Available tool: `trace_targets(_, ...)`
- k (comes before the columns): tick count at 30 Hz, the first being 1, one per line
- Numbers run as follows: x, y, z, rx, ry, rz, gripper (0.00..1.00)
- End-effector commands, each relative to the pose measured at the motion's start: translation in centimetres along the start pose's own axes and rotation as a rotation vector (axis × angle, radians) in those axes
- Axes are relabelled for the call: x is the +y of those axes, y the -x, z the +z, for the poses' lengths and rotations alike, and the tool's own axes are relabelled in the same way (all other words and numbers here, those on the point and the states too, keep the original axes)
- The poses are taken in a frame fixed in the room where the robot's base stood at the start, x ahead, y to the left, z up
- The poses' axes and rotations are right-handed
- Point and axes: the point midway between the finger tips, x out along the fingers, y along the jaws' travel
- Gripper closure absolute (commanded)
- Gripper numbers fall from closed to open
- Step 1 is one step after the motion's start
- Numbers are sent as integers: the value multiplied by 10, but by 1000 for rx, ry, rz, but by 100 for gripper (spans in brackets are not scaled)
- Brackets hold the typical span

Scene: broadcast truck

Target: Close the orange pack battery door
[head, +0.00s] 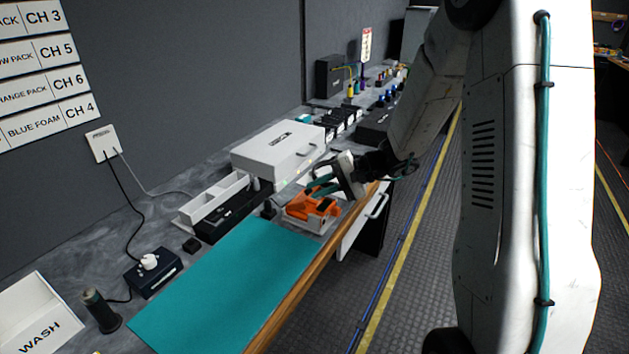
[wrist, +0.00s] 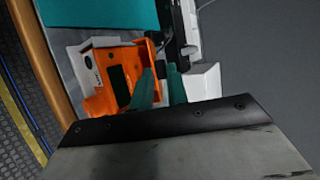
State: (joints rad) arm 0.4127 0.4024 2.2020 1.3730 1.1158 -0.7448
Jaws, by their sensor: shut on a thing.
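The orange pack (head: 313,210) sits on a light tray on the counter, close to the wooden front edge. It also shows in the wrist view (wrist: 101,98), with a dark rectangular opening in its top and a raised orange part on its right side. My gripper (head: 318,187) is right over the pack, reaching in from the right. In the wrist view its two teal fingers (wrist: 161,85) come down at the pack's right side, close together with a narrow gap. They are shut on a thin part there, which seems to be the battery door; the fingers mostly hide it.
A teal mat (head: 225,290) lies bare in front of the pack. A white case (head: 278,146) stands behind it, and a white tray (head: 214,198) and black boxes stand to the left. A white drawer front with a handle (head: 376,207) is below the counter edge.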

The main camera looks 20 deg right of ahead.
Motion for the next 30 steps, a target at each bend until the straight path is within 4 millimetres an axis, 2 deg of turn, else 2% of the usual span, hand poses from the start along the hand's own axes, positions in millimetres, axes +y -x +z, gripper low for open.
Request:
trace_targets(4,11,0,0,-1,34,-97,100)
trace_targets(13,21,-1,0,-2,93,-224,100)
trace_targets(30,24,-2,0,-4,110,-261,100)
